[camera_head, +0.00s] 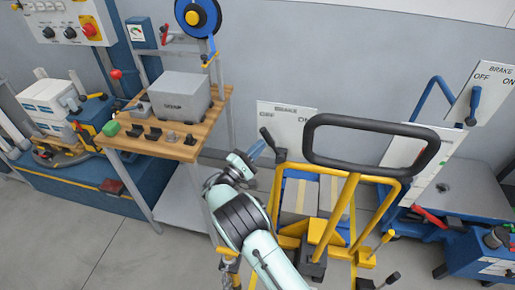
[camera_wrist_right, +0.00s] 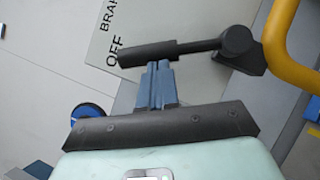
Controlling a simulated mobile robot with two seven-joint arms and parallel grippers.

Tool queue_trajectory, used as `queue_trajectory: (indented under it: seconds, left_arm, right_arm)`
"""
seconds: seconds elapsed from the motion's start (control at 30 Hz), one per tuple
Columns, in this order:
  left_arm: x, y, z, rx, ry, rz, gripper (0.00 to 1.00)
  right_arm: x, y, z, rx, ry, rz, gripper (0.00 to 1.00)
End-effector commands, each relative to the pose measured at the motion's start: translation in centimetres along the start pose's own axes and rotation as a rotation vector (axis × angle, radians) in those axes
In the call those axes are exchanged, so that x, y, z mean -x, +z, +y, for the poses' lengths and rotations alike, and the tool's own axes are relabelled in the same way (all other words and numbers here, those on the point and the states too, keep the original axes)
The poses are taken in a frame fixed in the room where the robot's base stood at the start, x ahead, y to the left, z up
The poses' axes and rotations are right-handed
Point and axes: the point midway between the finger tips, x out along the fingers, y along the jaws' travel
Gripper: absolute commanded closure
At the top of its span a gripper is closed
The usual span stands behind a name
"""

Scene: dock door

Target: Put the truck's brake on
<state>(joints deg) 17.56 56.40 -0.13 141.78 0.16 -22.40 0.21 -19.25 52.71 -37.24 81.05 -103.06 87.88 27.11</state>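The truck (camera_head: 340,215) has a yellow frame and a black loop handle (camera_head: 385,125). A white brake plate (camera_head: 290,122) with OFF and ON stands behind it; the plate also shows in the right wrist view (camera_wrist_right: 165,20). The black brake lever (camera_head: 268,138) points up and left, to the OFF side. In the right wrist view the lever's thick grip (camera_wrist_right: 148,53) lies across the fingertips. My right gripper (camera_head: 256,149) has its blue fingers (camera_wrist_right: 158,75) close together with tips at the grip, apparently touching; exact contact is hidden.
A wooden-topped bench (camera_head: 185,148) with a grey box (camera_head: 180,95) stands left of my right arm. At right is another BRAKE plate (camera_head: 488,85) with a blue lever (camera_head: 474,105). The truck's yellow bars are close on the right. Open floor lies at lower left.

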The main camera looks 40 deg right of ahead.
Motion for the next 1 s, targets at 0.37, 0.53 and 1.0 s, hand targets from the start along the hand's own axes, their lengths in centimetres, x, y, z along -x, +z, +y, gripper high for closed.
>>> queue_trajectory:
  seconds: [0.37,0.53,1.0]
  left_arm:
    - [-0.2,-0.1,0.0,0.000,0.001,0.003,0.57]
    - [-0.5,-0.3,-0.1,-0.001,0.002,0.008,0.57]
    - [-2.6,-1.6,-0.4,-0.004,0.009,0.044,0.57]
  right_arm:
    - [-0.6,0.9,0.5,-0.026,-0.014,-0.004,1.00]
    - [-1.2,1.8,0.6,-0.219,-0.144,-0.005,1.00]
    - [-3.2,4.8,0.2,-0.593,-0.397,-0.003,1.00]
